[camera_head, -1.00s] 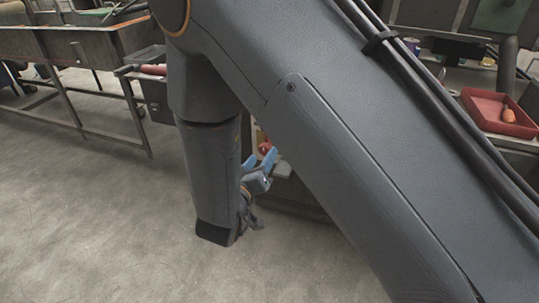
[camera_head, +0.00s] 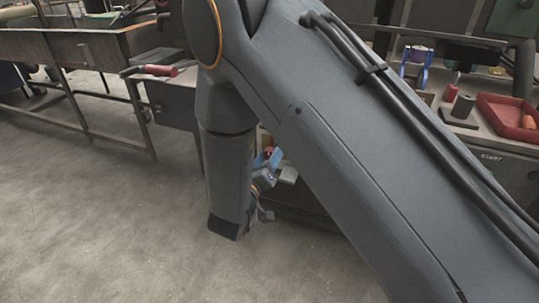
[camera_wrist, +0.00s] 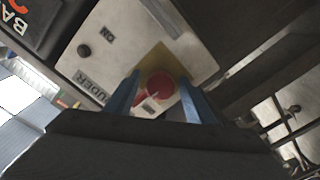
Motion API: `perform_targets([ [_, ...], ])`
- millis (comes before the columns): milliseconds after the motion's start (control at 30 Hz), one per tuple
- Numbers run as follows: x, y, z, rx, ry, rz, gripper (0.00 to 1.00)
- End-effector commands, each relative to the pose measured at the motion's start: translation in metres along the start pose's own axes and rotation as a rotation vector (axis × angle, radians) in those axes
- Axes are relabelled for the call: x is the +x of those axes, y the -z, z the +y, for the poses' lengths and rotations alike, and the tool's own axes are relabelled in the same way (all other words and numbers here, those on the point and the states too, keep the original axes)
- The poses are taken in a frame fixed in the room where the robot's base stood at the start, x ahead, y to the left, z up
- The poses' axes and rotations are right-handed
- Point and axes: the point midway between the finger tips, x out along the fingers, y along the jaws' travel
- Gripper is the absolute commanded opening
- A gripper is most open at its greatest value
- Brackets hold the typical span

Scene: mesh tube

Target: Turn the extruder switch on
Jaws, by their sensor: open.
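In the wrist view, the extruder switch is a red round knob (camera_wrist: 157,89) on a yellow square plate (camera_wrist: 172,62), set in a pale panel (camera_wrist: 115,22). The panel reads "ON" on one side of the knob and partly shows "UDER". My gripper (camera_wrist: 159,76) is open, with one blue finger on each side of the red knob; I cannot tell whether they touch it. In the head view, my blue gripper (camera_head: 267,160) is low beside the cabinet, partly hidden by my arm, with a bit of red (camera_head: 267,149) showing near it.
A dark sign with white letters (camera_wrist: 30,22) is at the upper left. In the head view, a red tray (camera_head: 507,117) stands on the right bench, and a metal workbench (camera_head: 92,52) is at the left. The floor in front is clear.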

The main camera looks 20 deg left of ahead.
Motion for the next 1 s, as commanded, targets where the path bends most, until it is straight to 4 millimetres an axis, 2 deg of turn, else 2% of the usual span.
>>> perform_targets([
  [167,-0.0003,0.0003,-0.0004,0.000,0.001,0.000,0.49],
  [400,-0.0006,0.0004,-0.0006,0.000,0.001,0.000,0.10],
  [433,-0.0007,0.0004,-0.0007,0.000,0.001,0.000,0.08],
  [767,-0.0011,0.0005,-0.0005,0.050,0.002,0.000,0.08],
  [1000,-0.0013,0.0007,0.0000,0.200,0.002,-0.001,0.08],
])
